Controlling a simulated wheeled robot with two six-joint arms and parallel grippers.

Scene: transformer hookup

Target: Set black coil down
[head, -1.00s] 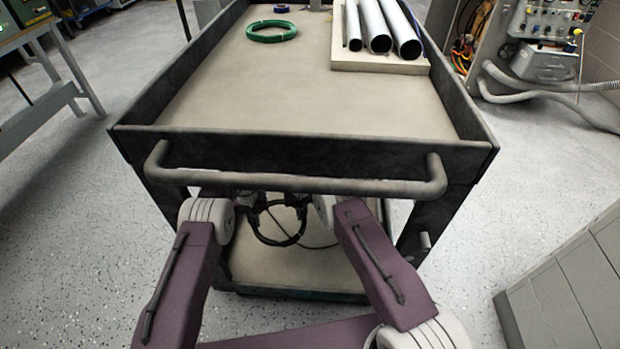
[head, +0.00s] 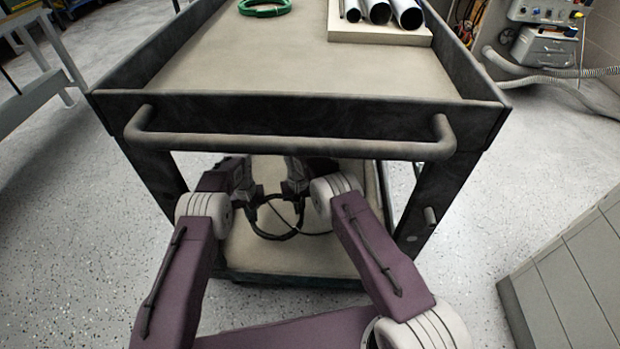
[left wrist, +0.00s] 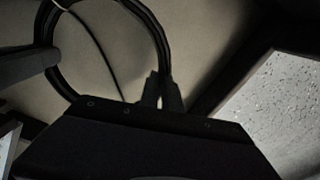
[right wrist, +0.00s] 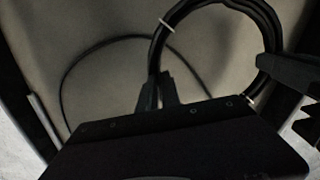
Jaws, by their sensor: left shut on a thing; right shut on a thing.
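The black coil (head: 274,236) is a ring of thick black cable over the cart's lower shelf (head: 254,262). My left gripper (head: 248,200) is shut on the coil's left side and my right gripper (head: 298,197) on its right side. In the left wrist view the closed fingers (left wrist: 161,92) pinch the cable, and the coil (left wrist: 166,45) rises beyond them. In the right wrist view the fingers (right wrist: 156,92) pinch the other side of the coil (right wrist: 272,35), with a pale tie around it. I cannot tell whether the coil touches the shelf.
The cart's handle (head: 290,146) and upper tray stand above my forearms. A green coil (head: 264,8) and metal pipes (head: 377,12) lie on the upper tray. The cart's legs flank the lower shelf. A grey cabinet (head: 570,270) stands at right.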

